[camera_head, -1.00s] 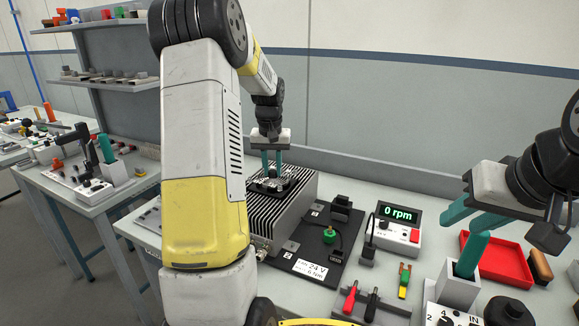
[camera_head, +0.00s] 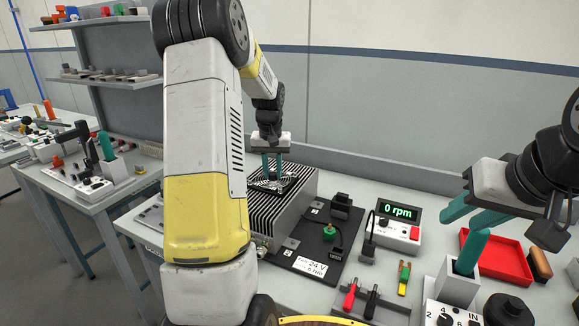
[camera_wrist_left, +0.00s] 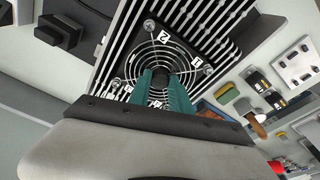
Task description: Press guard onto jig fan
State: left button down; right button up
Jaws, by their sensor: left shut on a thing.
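The round wire guard (camera_wrist_left: 183,48) shows bright concentric rings over the dark square fan (camera_wrist_left: 126,62) in the left wrist view. The fan lies on a finned metal block, the jig (camera_head: 285,206). The guard (camera_head: 262,186) appears flat on the fan in the head view, but I cannot tell whether its rim touches all round. My left gripper (camera_head: 272,177) points down at the fan's middle. Its teal fingers (camera_wrist_left: 161,80) are shut on the guard's dark centre, which they partly hide. My right gripper (camera_head: 462,218) is open and empty at the right, above a teal-handled tool.
A black board (camera_head: 316,245) with a green knob lies right of the jig. A red tray (camera_head: 497,259), a grey holder block (camera_head: 458,286) and red and black plugs in a rack (camera_head: 362,302) occupy the right side.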

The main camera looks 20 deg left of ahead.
aim_at(273, 181)
pick_arm(q)
jog(key=shift+f, duration=0.15)
jog(key=c, duration=1.1)
grip_release()
notch_tip(273, 181, up, 8)
jog(key=s, duration=0.1)
jog(key=shift+d+f, duration=0.15)
jog(key=shift+s, duration=0.1)
jog(key=s+d+r+m+t+h, duration=0.1)
jog(key=s+d+r+t, duration=0.1)
jog(key=s+d+r, duration=0.55)
jog(key=s+d+r+m+t+h, duration=0.15)
jog(key=s+d, duration=0.25)
jog(key=s, duration=0.7)
jog(key=s+d+f, duration=0.2)
jog(key=s+d, duration=0.2)
jog(key=s, duration=0.5)
jog(key=shift+m+t, duration=0.45)
